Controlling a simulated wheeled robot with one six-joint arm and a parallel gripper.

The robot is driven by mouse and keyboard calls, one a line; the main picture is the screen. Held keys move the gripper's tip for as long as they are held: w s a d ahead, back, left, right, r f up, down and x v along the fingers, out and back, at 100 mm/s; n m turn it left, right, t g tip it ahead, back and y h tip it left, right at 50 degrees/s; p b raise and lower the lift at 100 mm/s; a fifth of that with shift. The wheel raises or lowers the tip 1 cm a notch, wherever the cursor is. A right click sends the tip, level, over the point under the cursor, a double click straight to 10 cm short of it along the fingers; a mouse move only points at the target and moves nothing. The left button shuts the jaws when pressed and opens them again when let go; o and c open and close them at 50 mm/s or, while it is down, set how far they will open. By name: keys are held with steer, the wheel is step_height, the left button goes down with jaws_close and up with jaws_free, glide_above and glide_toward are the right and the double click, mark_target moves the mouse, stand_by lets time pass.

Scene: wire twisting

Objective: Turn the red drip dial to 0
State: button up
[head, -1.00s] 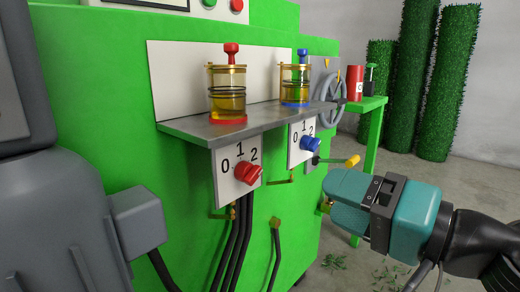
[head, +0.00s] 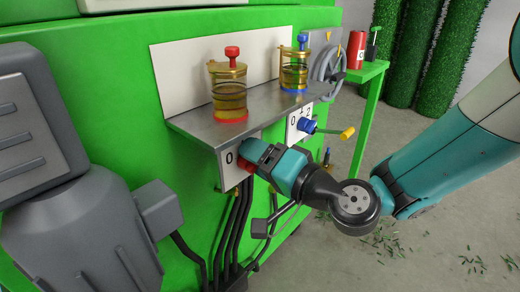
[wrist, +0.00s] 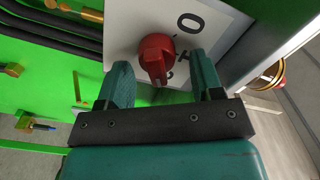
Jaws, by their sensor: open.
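The red drip dial (wrist: 156,55) sits on a white plate (wrist: 130,18) marked 0, 1 and 2. In the wrist view its pointer end faces down, toward the partly hidden 2 and away from the 0. My gripper (wrist: 159,62) is open, with one finger on each side of the dial and gaps showing between. In the head view my gripper (head: 257,158) is at the plate and covers most of it; only the 0 and a bit of the red dial (head: 243,165) show.
Above the plate is a grey shelf (head: 190,122) with a red-capped oiler (head: 228,90) and a blue-capped oiler (head: 294,70). A blue dial (head: 307,125) is to the right. Black hoses (head: 238,215) hang below. Open floor lies to the right.

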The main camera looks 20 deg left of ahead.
steer(key=shift+w+a, duration=0.1)
steer(key=shift+a, duration=0.05)
steer(key=c, duration=0.9)
steer(key=shift+d, duration=0.2)
steer(key=shift+a, duration=0.1)
